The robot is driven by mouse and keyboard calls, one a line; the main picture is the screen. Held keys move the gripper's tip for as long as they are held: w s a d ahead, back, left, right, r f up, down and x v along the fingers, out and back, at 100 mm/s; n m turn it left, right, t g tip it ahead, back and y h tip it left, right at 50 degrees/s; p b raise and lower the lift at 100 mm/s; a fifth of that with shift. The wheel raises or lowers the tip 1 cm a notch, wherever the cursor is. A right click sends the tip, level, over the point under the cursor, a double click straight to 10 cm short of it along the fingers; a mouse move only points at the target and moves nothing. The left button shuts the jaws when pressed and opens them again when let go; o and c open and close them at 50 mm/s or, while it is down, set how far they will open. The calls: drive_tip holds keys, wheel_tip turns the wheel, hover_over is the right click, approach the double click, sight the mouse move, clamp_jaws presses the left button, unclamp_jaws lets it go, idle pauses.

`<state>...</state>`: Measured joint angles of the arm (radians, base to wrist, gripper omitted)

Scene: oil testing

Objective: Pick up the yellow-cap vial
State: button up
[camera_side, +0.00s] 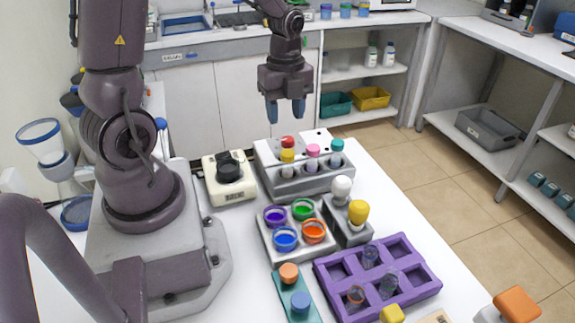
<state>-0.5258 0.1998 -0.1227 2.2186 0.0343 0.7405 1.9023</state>
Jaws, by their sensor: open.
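The yellow-cap vial (287,157) stands upright in a grey rack (293,186). Vials with a red cap (288,142), a pink cap (313,150) and a teal cap (337,145) stand close by in the same rack. My gripper (286,110) is open and empty, with blue fingers pointing down. It is above the rack's back edge, apart from the vials. The lower part of the yellow-cap vial is hidden in the rack.
Left of the rack is a cream device with a black top (229,172). In front are a tray of coloured cups (296,254), a grey block with white and yellow bulb-shaped pieces (347,232), and a purple rack (421,284) with glass vials. Free table shows right of the rack.

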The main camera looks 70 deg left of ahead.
sight(287, 153)
drive_tip(key=m, duration=0.2)
drive_tip(key=shift+w+f+m, duration=0.15)
drive_tip(key=shift+m, duration=0.25)
wheel_tip(287, 153, down, 7)
drive_tip(key=shift+f, duration=0.1)
drive_tip(key=f, duration=0.4)
drive_tip(key=shift+d, duration=0.35)
drive_tip(key=shift+f, duration=0.7)
drive_tip(key=shift+c, duration=0.3)
drive_tip(key=c, duration=0.6)
